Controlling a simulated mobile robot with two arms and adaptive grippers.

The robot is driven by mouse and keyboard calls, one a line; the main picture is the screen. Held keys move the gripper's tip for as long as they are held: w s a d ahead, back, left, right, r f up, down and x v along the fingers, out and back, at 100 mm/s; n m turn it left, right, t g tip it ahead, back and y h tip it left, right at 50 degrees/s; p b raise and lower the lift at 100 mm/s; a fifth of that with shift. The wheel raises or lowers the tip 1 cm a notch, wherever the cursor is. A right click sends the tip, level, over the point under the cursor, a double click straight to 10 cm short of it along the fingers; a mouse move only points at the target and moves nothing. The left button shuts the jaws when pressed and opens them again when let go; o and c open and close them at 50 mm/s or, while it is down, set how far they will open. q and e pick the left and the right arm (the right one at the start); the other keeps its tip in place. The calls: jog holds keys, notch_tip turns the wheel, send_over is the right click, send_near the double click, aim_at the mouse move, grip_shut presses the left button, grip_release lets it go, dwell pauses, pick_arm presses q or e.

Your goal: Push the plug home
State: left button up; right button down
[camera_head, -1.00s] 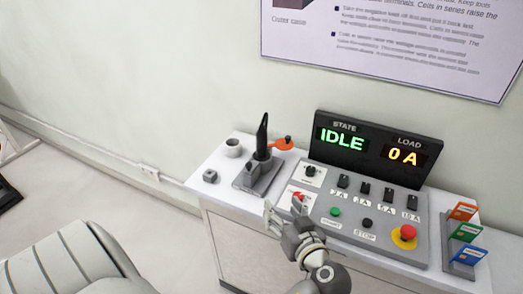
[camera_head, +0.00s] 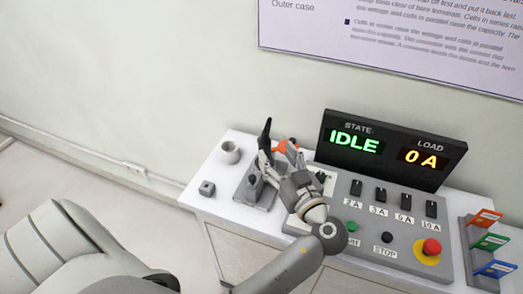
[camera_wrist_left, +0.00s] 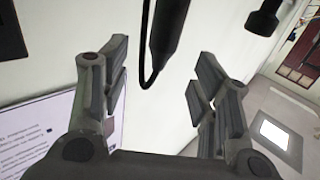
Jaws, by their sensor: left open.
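My left gripper (camera_head: 275,160) is at the grey stand (camera_head: 247,190), just right of a black upright piece (camera_head: 265,135). Its fingers cover part of the stand and of an orange part (camera_head: 284,145) behind. In the left wrist view, my left gripper (camera_wrist_left: 158,85) is open. A black rounded body (camera_wrist_left: 168,30) with a thin dark cord reaches down between its fingers, with space on both sides. I cannot tell for sure which part is the plug or how deep it sits. My right gripper is not in view.
A white cup (camera_head: 229,152) and a small grey block (camera_head: 207,188) stand left of the stand. To the right are a control panel (camera_head: 365,215), a display (camera_head: 395,150) reading IDLE and 0 A, and a rack of coloured cards (camera_head: 484,255).

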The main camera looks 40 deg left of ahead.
aim_at(268, 144)
pick_arm(q)
jog(key=shift+r+p+x, duration=0.2)
jog(key=shift+p+x, duration=0.15)
jog(key=shift+x, duration=0.75)
jog(key=shift+w+a, duration=0.2)
jog(key=shift+a, duration=0.1)
jog(key=p+x, duration=0.3)
jog(key=x, duration=0.1)
jog(key=shift+s+a, duration=0.1)
jog(key=shift+a+f, duration=0.15)
jog(key=shift+a, duration=0.1)
jog(key=shift+f, duration=0.1)
jog(key=shift+c, duration=0.5)
jog(key=c, duration=0.4)
grip_shut()
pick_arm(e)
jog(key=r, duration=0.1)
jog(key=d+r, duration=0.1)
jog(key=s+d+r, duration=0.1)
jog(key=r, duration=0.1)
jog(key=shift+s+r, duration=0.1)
